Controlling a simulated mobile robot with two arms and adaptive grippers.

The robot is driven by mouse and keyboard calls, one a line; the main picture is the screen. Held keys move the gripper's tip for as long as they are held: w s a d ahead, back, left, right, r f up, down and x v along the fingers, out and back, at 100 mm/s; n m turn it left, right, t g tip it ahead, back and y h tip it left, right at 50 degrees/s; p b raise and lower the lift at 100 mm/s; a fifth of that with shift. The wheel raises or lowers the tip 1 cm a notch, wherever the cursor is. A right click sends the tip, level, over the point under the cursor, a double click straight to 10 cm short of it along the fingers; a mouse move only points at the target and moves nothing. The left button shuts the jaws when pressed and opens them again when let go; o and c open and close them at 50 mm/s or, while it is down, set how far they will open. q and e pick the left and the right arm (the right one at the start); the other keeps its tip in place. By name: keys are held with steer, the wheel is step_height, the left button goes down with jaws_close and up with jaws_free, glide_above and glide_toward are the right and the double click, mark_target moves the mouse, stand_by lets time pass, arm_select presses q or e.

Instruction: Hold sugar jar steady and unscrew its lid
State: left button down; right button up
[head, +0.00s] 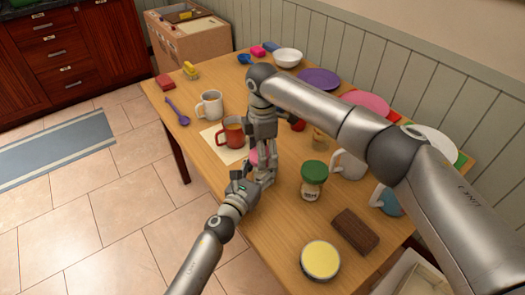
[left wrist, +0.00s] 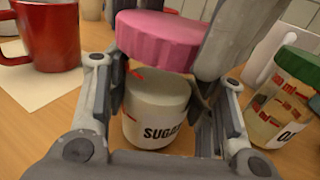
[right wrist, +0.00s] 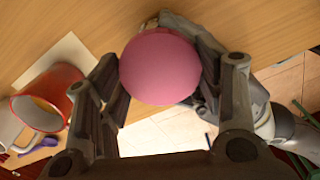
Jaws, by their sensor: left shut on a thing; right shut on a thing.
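The sugar jar (left wrist: 157,120), pale with a "SUGAR" label, stands upright between the fingers of my left gripper (left wrist: 160,110), which is shut on its body. The pink lid (left wrist: 155,40) is above the jar, with a gap between it and the jar's pale top. My right gripper (right wrist: 160,85) is shut on the lid, whose round pink top (right wrist: 160,67) faces the right wrist camera. In the head view the lid (head: 253,158) shows only as a sliver, and the grippers hide most of the jar.
A red mug (head: 232,133) on a paper sheet and a white mug (head: 209,104) stand left of the grippers. A green-lidded jar (head: 313,180), a brown block (head: 355,231) and a yellow-topped round container (head: 320,260) are to the right. Plates line the wall side.

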steer(key=n, duration=2.4)
steer(key=shift+r, duration=0.1)
steer(key=n, duration=2.4)
steer(key=shift+n, duration=0.3)
